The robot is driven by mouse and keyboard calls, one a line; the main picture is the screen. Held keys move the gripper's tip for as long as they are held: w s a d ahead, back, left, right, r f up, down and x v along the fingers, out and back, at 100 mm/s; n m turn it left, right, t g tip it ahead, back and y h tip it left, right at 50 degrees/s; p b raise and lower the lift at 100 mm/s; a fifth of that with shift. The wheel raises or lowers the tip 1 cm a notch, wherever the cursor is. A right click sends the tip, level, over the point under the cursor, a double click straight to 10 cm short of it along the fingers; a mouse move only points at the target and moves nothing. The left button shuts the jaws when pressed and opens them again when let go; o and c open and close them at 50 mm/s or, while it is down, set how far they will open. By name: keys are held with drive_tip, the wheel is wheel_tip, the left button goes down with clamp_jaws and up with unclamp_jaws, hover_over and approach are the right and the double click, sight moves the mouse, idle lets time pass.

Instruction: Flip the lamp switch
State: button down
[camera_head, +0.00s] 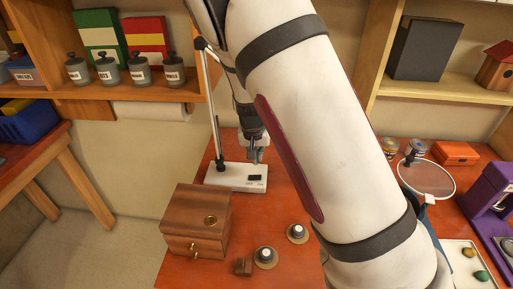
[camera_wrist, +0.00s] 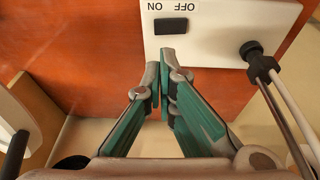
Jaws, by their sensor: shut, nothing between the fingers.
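The lamp's white base (camera_head: 225,176) stands on the red-brown table, with a thin post rising from its left end. A black rocker switch (camera_head: 255,178) is set in the base's right end, marked ON and OFF. In the wrist view the switch (camera_wrist: 171,26) shows whole, with the letters upside down above it. My gripper (camera_head: 257,158) is shut and empty, its fingers pointing down just above the switch end. In the wrist view the fingertips (camera_wrist: 164,62) appear just below the switch; I cannot tell whether they touch the base.
A wooden box (camera_head: 197,222) with a drawer stands in front of the lamp. Two small round pieces and a small brown block (camera_head: 243,266) lie to its right. A round mirror-like disc (camera_head: 426,178) and tins stand further right.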

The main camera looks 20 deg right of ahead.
sight(260, 175)
drive_tip(key=x, duration=0.4)
drive_tip(key=s+p+x, duration=0.1)
drive_tip(key=x, duration=0.1)
drive_tip(key=shift+f, duration=0.4)
drive_tip(key=shift+w, duration=0.1)
